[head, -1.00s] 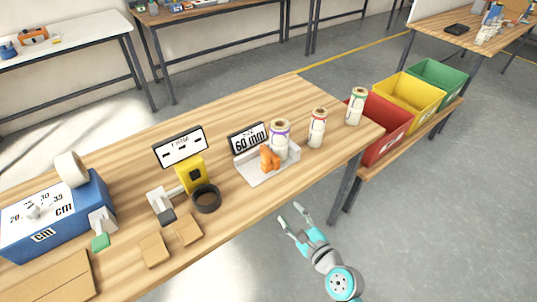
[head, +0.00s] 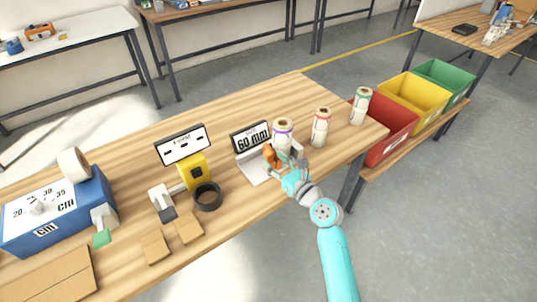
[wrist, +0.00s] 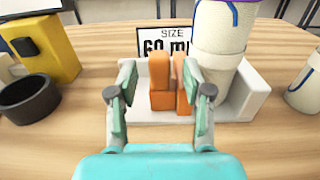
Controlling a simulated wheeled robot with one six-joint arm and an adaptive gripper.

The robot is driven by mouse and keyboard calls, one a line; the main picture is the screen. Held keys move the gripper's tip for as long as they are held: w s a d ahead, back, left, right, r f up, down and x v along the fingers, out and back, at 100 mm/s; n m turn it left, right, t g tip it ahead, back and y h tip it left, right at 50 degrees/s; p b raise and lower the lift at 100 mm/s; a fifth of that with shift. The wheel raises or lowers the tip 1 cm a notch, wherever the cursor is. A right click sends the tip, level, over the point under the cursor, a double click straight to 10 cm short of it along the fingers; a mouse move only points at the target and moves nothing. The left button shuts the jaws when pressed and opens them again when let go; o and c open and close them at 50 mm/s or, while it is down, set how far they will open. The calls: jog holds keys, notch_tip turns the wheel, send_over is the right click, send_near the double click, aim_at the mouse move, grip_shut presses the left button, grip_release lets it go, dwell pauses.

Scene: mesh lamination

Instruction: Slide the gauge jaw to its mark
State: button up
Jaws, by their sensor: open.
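The orange gauge jaw (wrist: 161,84) stands on the white gauge base (wrist: 251,101) in front of the "60 mm" size sign (head: 250,137). In the head view the jaw (head: 270,154) is partly covered by my gripper (head: 286,168). In the wrist view my gripper (wrist: 160,88) is open, its two fingers on either side of the orange jaw, with a small gap on the left. The right finger is close to the jaw; I cannot tell if it touches. A white roll with a purple rim (wrist: 219,40) stands on the base behind the right finger. I cannot make out a mark.
Two more rolls, red-rimmed (head: 320,128) and green-rimmed (head: 360,107), stand to the right. A yellow device (head: 194,172) and a black ring (head: 208,197) stand to the left. Red (head: 391,132), yellow and green bins are beyond the table's right end.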

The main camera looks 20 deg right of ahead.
aim_at(271, 157)
jog(key=shift+x, duration=1.75)
grip_shut()
